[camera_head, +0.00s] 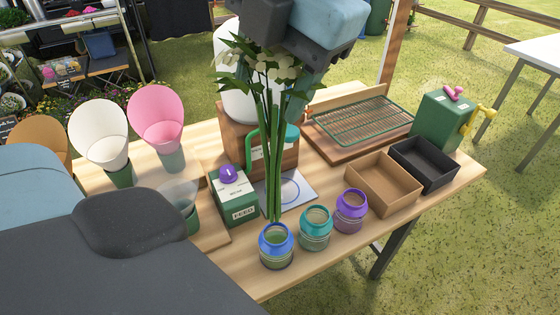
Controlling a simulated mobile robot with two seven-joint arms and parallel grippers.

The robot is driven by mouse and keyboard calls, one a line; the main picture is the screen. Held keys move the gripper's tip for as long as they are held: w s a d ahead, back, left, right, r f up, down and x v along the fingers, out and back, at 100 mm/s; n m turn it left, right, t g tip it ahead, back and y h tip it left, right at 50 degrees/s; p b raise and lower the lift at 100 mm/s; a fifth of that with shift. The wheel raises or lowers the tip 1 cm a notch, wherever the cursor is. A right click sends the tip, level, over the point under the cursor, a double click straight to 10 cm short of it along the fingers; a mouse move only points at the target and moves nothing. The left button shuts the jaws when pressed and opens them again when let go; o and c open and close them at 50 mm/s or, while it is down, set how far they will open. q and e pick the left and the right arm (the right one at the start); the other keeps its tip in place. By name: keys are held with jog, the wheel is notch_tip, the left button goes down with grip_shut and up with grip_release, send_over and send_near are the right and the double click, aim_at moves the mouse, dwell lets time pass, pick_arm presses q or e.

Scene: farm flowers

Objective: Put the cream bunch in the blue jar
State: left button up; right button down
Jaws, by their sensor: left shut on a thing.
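The cream bunch (273,150) has pale flowers at the top and long green stems hanging almost upright. My left gripper (298,78) is at the top centre, shut on the bunch near its heads; its fingertips are partly hidden. The blue jar (276,247) stands upright at the table's front edge, open at the top. The stem ends show right at the far side of the jar's rim, above or behind it; I cannot tell which. They do not show inside the mouth. My right gripper is not in view.
A teal jar (315,230) and a purple jar (350,212) stand close to the right of the blue jar. A green feed box (236,199) is left of the stems. Brown (384,184) and black (425,164) trays lie right. Paper cones (98,134) stand left.

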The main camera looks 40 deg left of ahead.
aim_at(273, 150)
pick_arm(q)
jog(key=shift+w, duration=0.1)
jog(key=shift+f, duration=4.95)
